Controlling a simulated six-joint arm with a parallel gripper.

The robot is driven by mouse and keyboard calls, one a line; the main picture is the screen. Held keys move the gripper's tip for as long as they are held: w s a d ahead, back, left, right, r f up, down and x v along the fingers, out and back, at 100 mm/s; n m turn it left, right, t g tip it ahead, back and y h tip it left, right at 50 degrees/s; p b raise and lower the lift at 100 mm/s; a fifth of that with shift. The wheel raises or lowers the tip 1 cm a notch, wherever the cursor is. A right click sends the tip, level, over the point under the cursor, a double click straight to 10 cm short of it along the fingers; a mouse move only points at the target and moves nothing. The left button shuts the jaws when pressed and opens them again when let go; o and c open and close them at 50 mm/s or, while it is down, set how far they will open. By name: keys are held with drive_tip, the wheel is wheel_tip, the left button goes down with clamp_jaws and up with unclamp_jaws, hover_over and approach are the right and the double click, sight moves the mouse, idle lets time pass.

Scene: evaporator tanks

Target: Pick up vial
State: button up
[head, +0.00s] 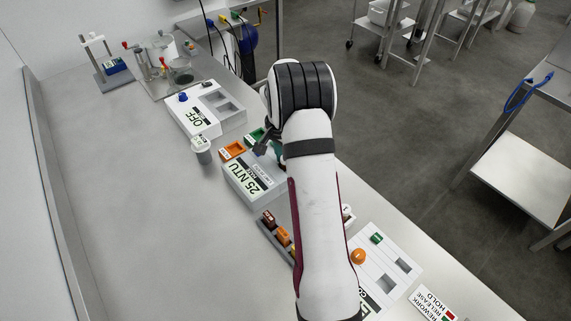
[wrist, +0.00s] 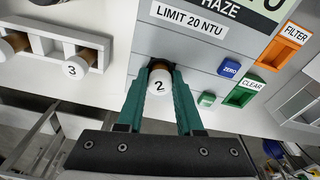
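In the wrist view, a vial with a white cap marked 2 (wrist: 159,82) sits between the two teal fingertips of my gripper (wrist: 161,73). A little of its amber body shows past the cap, at a dark opening in the grey face of the haze meter (wrist: 203,50). The fingers flank the vial closely. Whether they press on it is not clear. In the head view my gripper (head: 266,146) is over the meter reading 25 NTU (head: 254,182), partly behind my arm; the vial is hidden there.
A vial capped 3 (wrist: 77,67) lies in a white rack (wrist: 52,38) at left in the wrist view. A white-lidded cup (head: 202,150) stands left of the meter. The bench's left side is clear.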

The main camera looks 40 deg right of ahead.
clamp_jaws()
